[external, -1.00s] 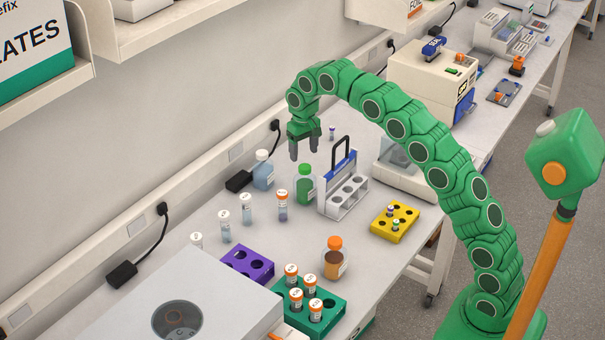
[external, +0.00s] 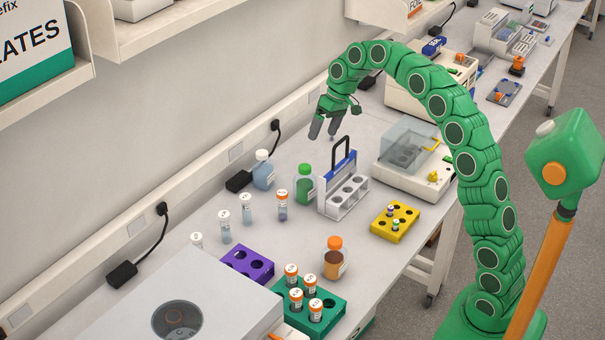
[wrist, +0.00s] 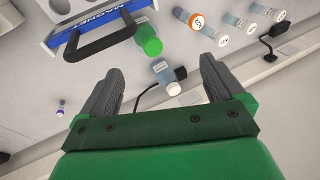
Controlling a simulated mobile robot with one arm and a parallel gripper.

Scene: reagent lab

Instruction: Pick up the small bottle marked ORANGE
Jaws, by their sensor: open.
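A squat bottle with an orange cap and brown contents (external: 335,262) stands on the bench in the external view, left of the yellow block. Its label is too small to read, so I cannot tell if it says ORANGE. It does not show in the wrist view. My gripper (external: 325,130) is open and empty above the back of the bench, behind the grey rack and well away from that bottle. In the wrist view my gripper (wrist: 158,75) has its fingers apart, with a white-capped pale blue bottle (wrist: 166,76) seen in the gap beyond them.
The grey rack (external: 343,200) with its tall handle and a green bottle (external: 305,185) stand between my gripper and the orange-capped bottle. Several upright tubes, a purple block (external: 232,258), a green block (external: 333,318) and a yellow block (external: 379,230) are nearby.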

